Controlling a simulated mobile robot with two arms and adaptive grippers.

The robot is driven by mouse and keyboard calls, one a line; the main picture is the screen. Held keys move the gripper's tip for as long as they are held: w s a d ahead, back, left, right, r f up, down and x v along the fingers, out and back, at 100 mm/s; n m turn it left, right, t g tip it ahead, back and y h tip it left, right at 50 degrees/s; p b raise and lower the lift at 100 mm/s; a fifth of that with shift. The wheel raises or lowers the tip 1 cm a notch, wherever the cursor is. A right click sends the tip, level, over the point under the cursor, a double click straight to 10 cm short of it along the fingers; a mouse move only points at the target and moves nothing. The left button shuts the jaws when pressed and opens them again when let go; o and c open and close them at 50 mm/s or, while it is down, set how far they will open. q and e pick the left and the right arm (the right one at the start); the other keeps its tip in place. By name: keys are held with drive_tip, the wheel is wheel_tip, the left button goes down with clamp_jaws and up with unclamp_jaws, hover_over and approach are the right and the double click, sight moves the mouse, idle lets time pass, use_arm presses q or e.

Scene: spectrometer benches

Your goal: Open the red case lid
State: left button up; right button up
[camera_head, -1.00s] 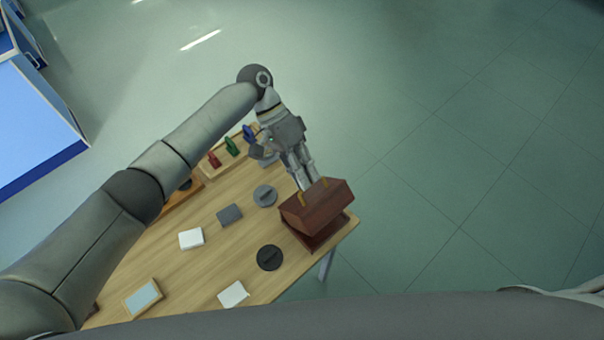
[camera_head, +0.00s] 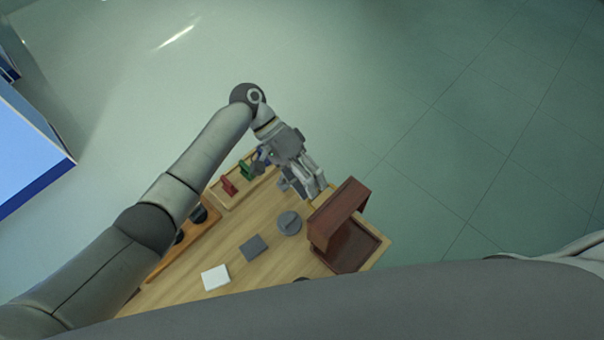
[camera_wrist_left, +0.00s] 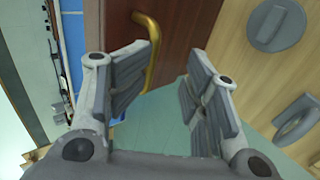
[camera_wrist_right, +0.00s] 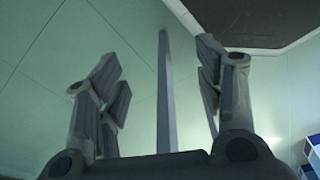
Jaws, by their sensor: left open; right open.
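The red case stands at the right corner of the wooden table in the head view. Its brown-red lid (camera_head: 341,213) is tilted up, and the inside of the base (camera_head: 346,252) shows below it. My left gripper (camera_head: 320,191) is open at the outer side of the lid. In the left wrist view, a brass handle (camera_wrist_left: 153,50) on the lid (camera_wrist_left: 115,30) shows between the open fingers (camera_wrist_left: 165,65), nearer the left one; contact cannot be told. My right gripper (camera_wrist_right: 160,85) is open and empty in the right wrist view.
A grey round piece (camera_head: 289,223), a dark square (camera_head: 253,247) and a white block (camera_head: 215,278) lie on the table (camera_head: 225,243). A rack with red and green pieces (camera_head: 229,186) stands behind. A thin grey post (camera_wrist_right: 165,95) shows beyond my right fingers. Floor beyond the case is clear.

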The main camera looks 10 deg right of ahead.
use_arm(q)
drive_tip(key=shift+s+d+f, duration=0.25)
drive_tip(key=shift+s, duration=0.25)
drive_tip(key=shift+s+d+f, duration=0.2)
drive_tip(key=shift+s+d, duration=0.05)
drive_tip(key=shift+s, duration=0.25)
use_arm(e)
drive_tip(key=s+d+g, duration=0.1)
drive_tip(key=s, duration=0.7)
use_arm(q)
drive_tip(key=v, duration=1.3)
drive_tip(key=shift+w+f, duration=0.25)
drive_tip(key=shift+w, duration=0.05)
use_arm(e)
drive_tip(key=w, duration=0.4)
drive_tip(key=shift+w+a+f, duration=0.15)
drive_tip(key=shift+a, duration=0.25)
